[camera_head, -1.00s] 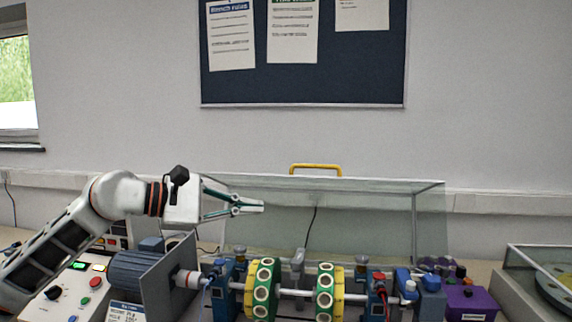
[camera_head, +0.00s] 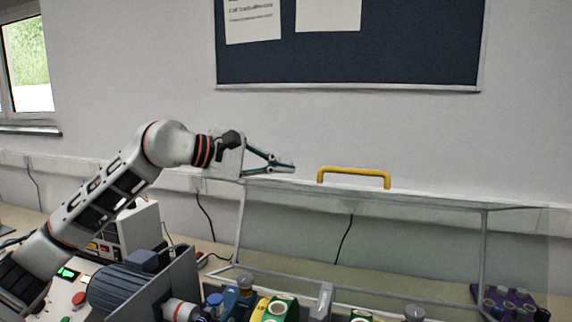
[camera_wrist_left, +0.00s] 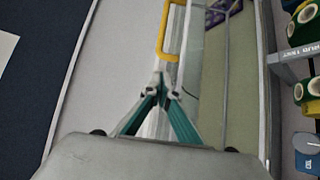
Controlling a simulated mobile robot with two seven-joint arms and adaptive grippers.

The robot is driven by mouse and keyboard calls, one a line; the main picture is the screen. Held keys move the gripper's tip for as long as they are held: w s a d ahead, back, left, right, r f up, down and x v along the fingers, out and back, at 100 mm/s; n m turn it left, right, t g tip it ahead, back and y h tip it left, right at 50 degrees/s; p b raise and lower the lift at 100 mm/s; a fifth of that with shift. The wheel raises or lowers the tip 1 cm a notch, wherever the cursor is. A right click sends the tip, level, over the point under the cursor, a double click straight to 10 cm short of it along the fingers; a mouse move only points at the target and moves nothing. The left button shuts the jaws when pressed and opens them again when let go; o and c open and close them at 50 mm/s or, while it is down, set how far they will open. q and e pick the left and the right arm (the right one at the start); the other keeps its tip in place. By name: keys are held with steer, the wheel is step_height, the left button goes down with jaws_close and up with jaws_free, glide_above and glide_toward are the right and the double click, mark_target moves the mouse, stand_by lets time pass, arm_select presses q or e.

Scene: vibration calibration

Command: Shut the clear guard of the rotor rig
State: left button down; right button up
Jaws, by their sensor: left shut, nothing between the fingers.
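The clear guard (camera_head: 410,240) of the rotor rig stands raised behind the rig, with its top edge high. A yellow handle (camera_head: 354,174) sits on that edge, and it also shows in the left wrist view (camera_wrist_left: 164,32). My left gripper (camera_head: 292,168) is shut and empty, just left of the handle and about level with it in the head view. In the wrist view the closed fingertips (camera_wrist_left: 160,82) point towards the handle's near end; I cannot tell whether they touch the guard. The rig's yellow-green rotor disc (camera_head: 276,309) is partly cut off below. My right gripper is not in view.
The blue-grey motor (camera_head: 122,286) and an upright grey plate (camera_head: 172,288) stand at the lower left, beside a control box (camera_head: 135,240). The wall and notice board (camera_head: 350,45) are behind; space above the guard is clear.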

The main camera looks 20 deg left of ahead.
arm_select(q)
steer(key=x, duration=0.6)
steer(key=shift+r+p, duration=0.1)
steer(key=shift+p, duration=0.3)
steer(key=shift+w+d+f, duration=0.2)
steer(key=shift+w+d, duration=0.25)
steer(key=shift+w, duration=0.05)
steer(key=shift+w+d+f, duration=0.1)
steer(key=shift+w, duration=0.05)
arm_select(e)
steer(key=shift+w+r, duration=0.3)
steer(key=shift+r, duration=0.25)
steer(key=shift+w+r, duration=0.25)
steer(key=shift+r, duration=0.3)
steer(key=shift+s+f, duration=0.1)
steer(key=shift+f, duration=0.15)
